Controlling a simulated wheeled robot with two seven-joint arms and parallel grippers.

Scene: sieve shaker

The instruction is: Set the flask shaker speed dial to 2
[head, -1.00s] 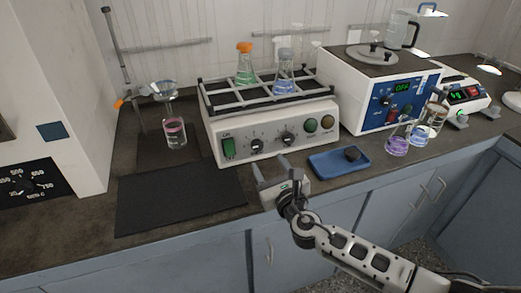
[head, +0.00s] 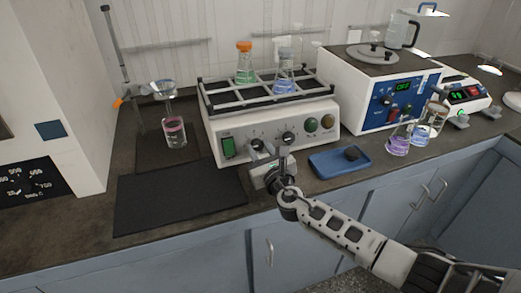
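The flask shaker (head: 240,153) is a white box with a rack on top holding a green flask (head: 245,66) and a blue flask (head: 284,72). Its front has a green switch (head: 228,148), a left dial (head: 257,144) and a right dial (head: 288,138). The dial markings are too small to read, so I cannot tell which is the speed dial. My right gripper (head: 269,157) is open just in front of the panel, its fingertips near and below the two dials. I cannot tell if it touches either. My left gripper is not in view.
A blue tray (head: 325,170) with a dark round object sits close to the right of my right gripper. A dark mat (head: 180,198) lies at the left front. Flasks with purple (head: 397,146) and blue liquid stand by the white device (head: 358,92) on the right.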

